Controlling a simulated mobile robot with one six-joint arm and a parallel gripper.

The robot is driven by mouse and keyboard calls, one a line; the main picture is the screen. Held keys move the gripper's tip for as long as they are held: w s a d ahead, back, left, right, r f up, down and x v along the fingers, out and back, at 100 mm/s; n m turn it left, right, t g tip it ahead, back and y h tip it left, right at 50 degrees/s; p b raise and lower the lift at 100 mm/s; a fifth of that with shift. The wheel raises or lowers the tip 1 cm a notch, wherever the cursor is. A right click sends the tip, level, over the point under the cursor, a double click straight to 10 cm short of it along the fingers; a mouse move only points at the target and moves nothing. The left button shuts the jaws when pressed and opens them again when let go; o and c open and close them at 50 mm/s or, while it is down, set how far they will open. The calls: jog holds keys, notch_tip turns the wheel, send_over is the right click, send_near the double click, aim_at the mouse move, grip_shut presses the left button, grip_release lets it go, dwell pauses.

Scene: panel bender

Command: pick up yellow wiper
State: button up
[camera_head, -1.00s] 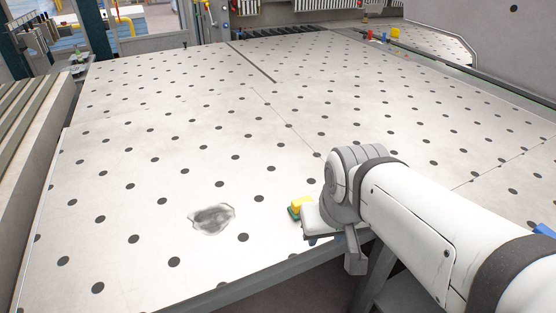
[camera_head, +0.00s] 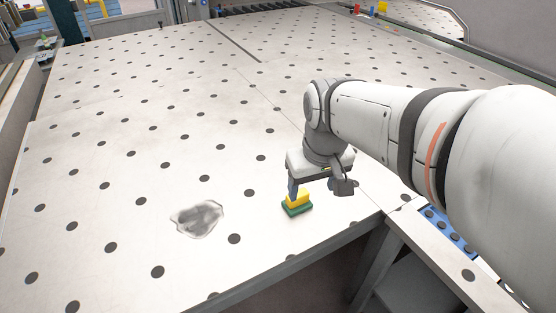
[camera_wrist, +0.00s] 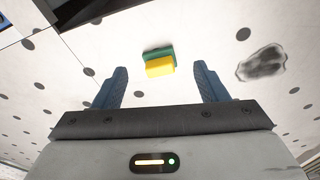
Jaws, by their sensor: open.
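The yellow wiper (camera_head: 298,200) is a small yellow block on a green base. It lies on the pale, dotted table top (camera_head: 130,150), near the table's front edge. It also shows in the wrist view (camera_wrist: 160,67), ahead of and between the two blue fingers. My gripper (camera_wrist: 158,88) is open, with nothing between its fingers. In the head view my gripper (camera_head: 310,192) is just above and beside the wiper, and one blue finger overlaps the wiper's back left side. The other finger is mostly hidden there.
A grey, smudged stain (camera_head: 198,218) lies on the table left of the wiper, also visible in the wrist view (camera_wrist: 262,63). A blue strip with dark round spots (camera_head: 447,230) lies at the right. The table around the wiper is otherwise clear.

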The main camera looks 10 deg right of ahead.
aim_at(299, 196)
jog(key=o, duration=0.5)
jog(key=w+f+b, duration=0.1)
jog(key=w+f, duration=0.1)
jog(key=w, duration=0.1)
jog(key=w+f+n+g+b, duration=0.1)
jog(key=w+f, duration=0.1)
jog(key=w+f+n+g+b, duration=0.1)
jog(key=w+f, duration=0.1)
jog(key=w, duration=0.1)
jog(key=shift+w+b, duration=0.3)
jog(key=shift+c, duration=0.2)
jog(key=shift+w+a+f+p, duration=0.1)
jog(key=shift+w+f+p, duration=0.1)
jog(key=shift+f, duration=1.75)
jog(key=shift+w+f+p, duration=0.1)
jog(key=shift+w+f, duration=0.1)
jog(key=shift+f, duration=1.7)
